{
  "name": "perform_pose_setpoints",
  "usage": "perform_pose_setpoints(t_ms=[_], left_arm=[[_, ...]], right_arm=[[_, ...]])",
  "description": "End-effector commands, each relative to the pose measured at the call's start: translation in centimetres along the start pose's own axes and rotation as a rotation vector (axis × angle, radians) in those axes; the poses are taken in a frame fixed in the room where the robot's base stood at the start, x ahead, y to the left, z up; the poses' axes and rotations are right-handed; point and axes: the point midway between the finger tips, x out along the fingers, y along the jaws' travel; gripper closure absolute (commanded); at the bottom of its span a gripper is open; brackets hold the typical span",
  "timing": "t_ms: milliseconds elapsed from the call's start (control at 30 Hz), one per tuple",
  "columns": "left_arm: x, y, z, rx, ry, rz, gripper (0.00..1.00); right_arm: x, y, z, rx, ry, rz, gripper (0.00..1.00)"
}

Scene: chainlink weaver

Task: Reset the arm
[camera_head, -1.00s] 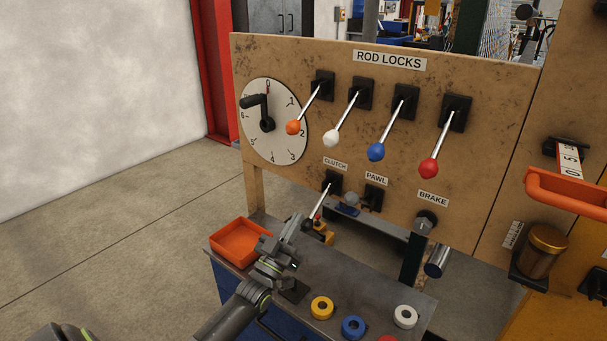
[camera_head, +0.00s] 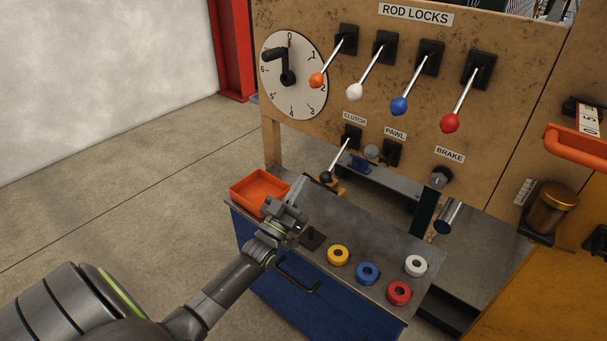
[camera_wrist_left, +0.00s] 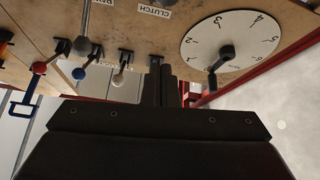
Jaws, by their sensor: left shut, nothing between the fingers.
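My left arm comes in from the lower left in the head view. Its gripper (camera_head: 292,211) is shut and empty, above the left part of the grey workbench (camera_head: 352,222), beside the orange tray. In the left wrist view the shut fingers (camera_wrist_left: 159,82) point toward the panel, which appears upside down. The clutch lever (camera_head: 340,158) stands out from the panel with its black knob just beyond the gripper; I see a gap between them, though depth is hard to judge. My right gripper is not in view.
The panel (camera_head: 345,99) carries a crank dial (camera_head: 304,98) and orange, white, blue and red rod-lock levers. An orange tray (camera_head: 236,193) and yellow, blue, red and white rings lie on the bench. Open floor (camera_head: 130,190) is at left.

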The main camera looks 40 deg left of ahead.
Motion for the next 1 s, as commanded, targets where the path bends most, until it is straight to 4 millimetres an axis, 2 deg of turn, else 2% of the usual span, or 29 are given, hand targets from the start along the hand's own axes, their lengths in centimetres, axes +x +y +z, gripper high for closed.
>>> perform_pose_setpoints(t_ms=[100,300,667,867,1000], left_arm=[[-2.3,-0.2,1.6,0.000,-0.001,-0.002,1.00],[-4.5,-0.4,2.7,0.000,-0.001,0.000,1.00],[-5.2,-0.3,3.0,0.001,-0.009,-0.002,1.00],[-6.4,0.7,4.6,0.020,-0.167,-0.033,1.00],[-8.5,1.8,6.3,0.049,-0.364,-0.069,1.00]], right_arm=[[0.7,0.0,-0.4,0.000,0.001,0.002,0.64],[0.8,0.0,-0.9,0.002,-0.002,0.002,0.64],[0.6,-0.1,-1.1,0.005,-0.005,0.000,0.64],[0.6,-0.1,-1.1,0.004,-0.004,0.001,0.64],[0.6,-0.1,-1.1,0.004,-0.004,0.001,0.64]])
